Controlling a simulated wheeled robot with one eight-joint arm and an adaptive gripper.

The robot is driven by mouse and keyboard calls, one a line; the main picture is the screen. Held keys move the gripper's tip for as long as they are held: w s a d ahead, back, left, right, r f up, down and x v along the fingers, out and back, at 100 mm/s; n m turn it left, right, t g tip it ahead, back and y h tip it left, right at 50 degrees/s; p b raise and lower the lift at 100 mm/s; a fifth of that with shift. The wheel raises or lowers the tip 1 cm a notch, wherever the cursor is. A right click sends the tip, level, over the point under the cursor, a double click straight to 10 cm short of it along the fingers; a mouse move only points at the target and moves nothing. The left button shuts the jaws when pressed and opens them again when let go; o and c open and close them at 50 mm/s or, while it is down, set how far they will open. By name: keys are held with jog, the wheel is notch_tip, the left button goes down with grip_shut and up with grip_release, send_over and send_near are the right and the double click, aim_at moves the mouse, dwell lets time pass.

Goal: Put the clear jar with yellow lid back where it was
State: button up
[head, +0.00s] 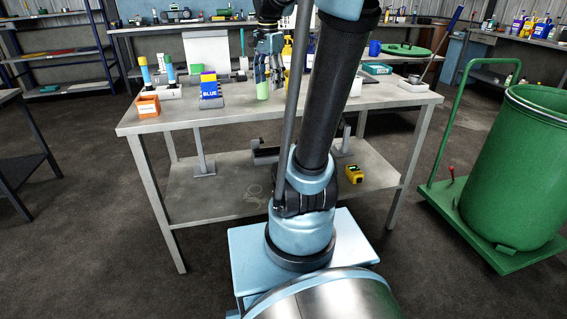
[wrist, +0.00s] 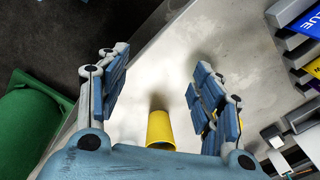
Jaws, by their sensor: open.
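My gripper (head: 268,72) is above the workbench, with its fingers pointing down. In the wrist view my gripper (wrist: 162,75) has its fingers spread wide apart. A yellow, roughly cylindrical thing (wrist: 160,128) shows between the finger bases, with the bench surface beyond it. It touches neither finger that I can see. I cannot tell whether it is the yellow lid of the jar. In the head view a pale green cylinder (head: 263,90) stands upright on the bench just below the fingers. No clear jar with a yellow lid can be made out for certain.
The workbench (head: 170,118) holds a blue-labelled bin (head: 210,88), an orange box (head: 148,106) and two capped tubes to the left. A green lid (head: 405,50) lies at the back right. A green drum (head: 545,150) on a trolley stands right of the bench. The front bench edge is mostly clear.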

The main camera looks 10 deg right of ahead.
jog(key=s+f+n+t, duration=0.1)
jog(key=s+f+n, duration=1)
jog(key=s+f, duration=0.9)
jog(key=shift+s+f+n, duration=0.3)
jog(key=shift+s+n, duration=0.1)
jog(key=shift+s, duration=0.15)
jog(key=shift+d, duration=0.1)
